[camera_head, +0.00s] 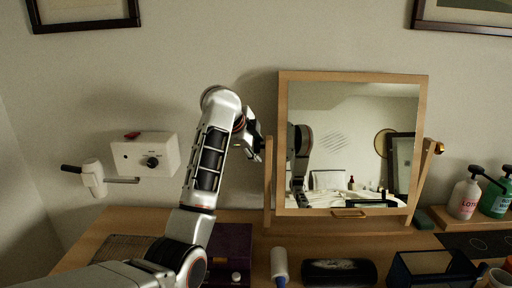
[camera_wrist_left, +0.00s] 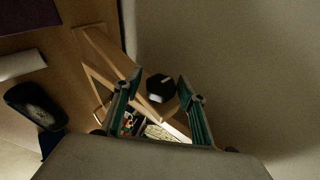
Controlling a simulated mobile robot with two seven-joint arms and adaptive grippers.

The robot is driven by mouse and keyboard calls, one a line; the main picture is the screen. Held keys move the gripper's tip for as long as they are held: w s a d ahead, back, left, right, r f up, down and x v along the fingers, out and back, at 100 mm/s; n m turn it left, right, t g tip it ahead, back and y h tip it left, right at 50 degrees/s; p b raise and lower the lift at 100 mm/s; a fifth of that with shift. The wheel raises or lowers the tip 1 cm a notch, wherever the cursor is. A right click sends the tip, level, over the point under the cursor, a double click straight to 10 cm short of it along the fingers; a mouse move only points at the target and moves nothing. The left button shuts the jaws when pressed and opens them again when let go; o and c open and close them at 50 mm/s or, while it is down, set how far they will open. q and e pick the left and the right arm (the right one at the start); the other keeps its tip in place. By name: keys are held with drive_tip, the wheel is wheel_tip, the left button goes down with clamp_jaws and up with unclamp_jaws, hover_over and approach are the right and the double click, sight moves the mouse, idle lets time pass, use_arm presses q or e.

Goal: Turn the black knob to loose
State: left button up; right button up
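A black knob (camera_wrist_left: 160,88) shows in the left wrist view at the side of the wooden mirror stand (camera_wrist_left: 108,55). It lies between the two teal fingers of my left gripper (camera_wrist_left: 158,78), which stand apart on either side of it with visible gaps. In the head view my left gripper (camera_head: 252,140) is at the left post of the mirror stand (camera_head: 268,190) and largely hides the knob there. The framed mirror (camera_head: 350,140) is tilted in its stand. My right gripper is in neither view.
A white wall box (camera_head: 145,155) with a small black dial and a white handled fixture (camera_head: 93,178) is at left. On the wooden dresser (camera_head: 75,262) are a purple box (camera_head: 232,245), a black case (camera_head: 340,272) and pump bottles (camera_head: 466,198) at right.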

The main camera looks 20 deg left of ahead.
use_arm(q)
drive_tip(key=v, duration=0.7)
drive_tip(key=shift+s+r, duration=0.2)
drive_tip(key=shift+s, duration=0.05)
idle(0.6)
